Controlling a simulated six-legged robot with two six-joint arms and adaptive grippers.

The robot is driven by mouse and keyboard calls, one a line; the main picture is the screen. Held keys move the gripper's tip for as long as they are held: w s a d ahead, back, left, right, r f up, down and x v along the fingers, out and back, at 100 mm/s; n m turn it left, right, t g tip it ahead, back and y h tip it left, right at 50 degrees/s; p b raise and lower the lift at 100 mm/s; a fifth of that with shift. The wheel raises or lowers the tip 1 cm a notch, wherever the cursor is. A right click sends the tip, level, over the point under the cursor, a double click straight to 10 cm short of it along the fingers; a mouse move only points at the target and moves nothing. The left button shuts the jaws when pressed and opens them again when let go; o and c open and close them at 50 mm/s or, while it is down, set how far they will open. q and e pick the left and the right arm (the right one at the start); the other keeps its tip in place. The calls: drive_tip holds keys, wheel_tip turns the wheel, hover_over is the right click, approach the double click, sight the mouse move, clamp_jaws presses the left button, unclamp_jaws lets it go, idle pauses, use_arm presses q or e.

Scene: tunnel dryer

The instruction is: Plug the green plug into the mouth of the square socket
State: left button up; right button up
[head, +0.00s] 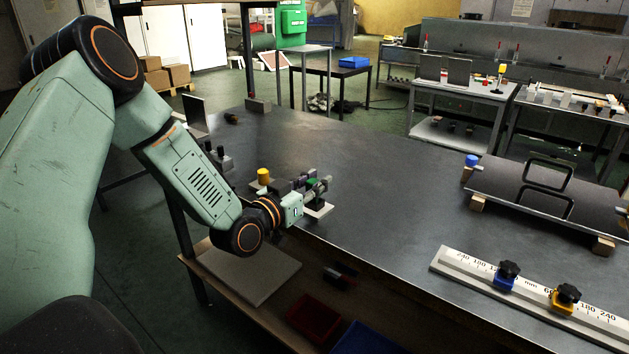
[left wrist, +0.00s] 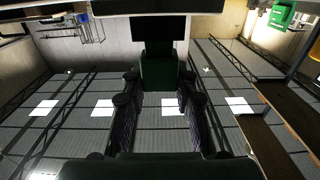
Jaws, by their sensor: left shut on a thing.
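My left gripper (head: 314,187) is at the near left edge of the dark table. In the left wrist view its two fingers (left wrist: 160,82) are shut on the green plug (left wrist: 158,72), which sits between the fingertips. A small green patch of the plug also shows in the head view (head: 312,182). A dark rectangular block (left wrist: 160,30) lies straight beyond the plug in the wrist view; I cannot tell if it is part of the plug. I cannot make out the square socket or its mouth clearly. My right gripper is in neither view.
A yellow knob (head: 263,175) stands just left of the gripper, and a light base plate (head: 318,209) lies under it. A white ruler rail (head: 530,296) with two clamp knobs and a dark panel with handles (head: 545,188) lie at the right. The table middle is bare.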

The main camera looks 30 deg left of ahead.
sight(309, 188)
use_arm(q)
drive_tip(key=shift+f+b, duration=0.4)
drive_tip(key=shift+f, duration=0.15)
drive_tip(key=o, duration=1.1)
drive_tip(key=shift+s+a, duration=0.25)
drive_tip(key=shift+s, duration=1.5)
drive_tip(key=shift+s+a, duration=0.2)
drive_tip(key=shift+s, duration=1.55)
drive_tip(key=shift+s+d, duration=0.15)
drive_tip(key=shift+s, duration=0.05)
